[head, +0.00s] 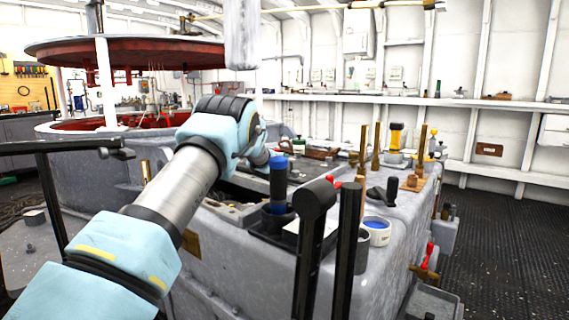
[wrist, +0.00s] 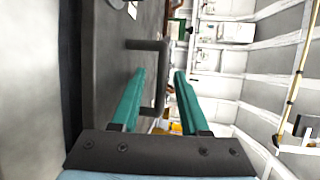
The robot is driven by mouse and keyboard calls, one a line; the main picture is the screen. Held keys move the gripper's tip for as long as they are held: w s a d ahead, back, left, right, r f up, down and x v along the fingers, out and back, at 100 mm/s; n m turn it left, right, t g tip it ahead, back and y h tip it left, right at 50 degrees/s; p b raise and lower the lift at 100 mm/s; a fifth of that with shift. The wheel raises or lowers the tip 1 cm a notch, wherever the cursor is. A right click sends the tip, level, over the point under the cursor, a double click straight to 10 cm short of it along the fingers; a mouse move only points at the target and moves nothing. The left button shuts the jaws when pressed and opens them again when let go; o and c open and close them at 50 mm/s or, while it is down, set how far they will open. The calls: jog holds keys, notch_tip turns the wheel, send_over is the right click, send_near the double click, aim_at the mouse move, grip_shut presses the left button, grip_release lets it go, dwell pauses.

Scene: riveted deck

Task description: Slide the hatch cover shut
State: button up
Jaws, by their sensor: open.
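In the wrist view, a flat grey panel (wrist: 112,45), which looks like the hatch cover, fills the left middle. A dark bracket-shaped handle (wrist: 162,62) stands out from it. My gripper (wrist: 159,72) is open, with its two teal fingers on either side of the handle's grip bar. No contact between fingers and handle can be made out. In the head view my arm reaches over the grey machine top (head: 386,210), and its end hides the fingers and handle. A dark opening (head: 232,186) shows beside my arm; the cover's edges are hard to make out there.
A blue-capped cylinder (head: 278,182), a white tub with blue contents (head: 377,231) and several upright brown rods (head: 377,145) crowd the top right of my arm. A large red round lid (head: 140,50) hangs at the back left. The floor at right (head: 510,240) is clear.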

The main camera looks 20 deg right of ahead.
grip_shut()
dwell(0.4)
dwell(1.1)
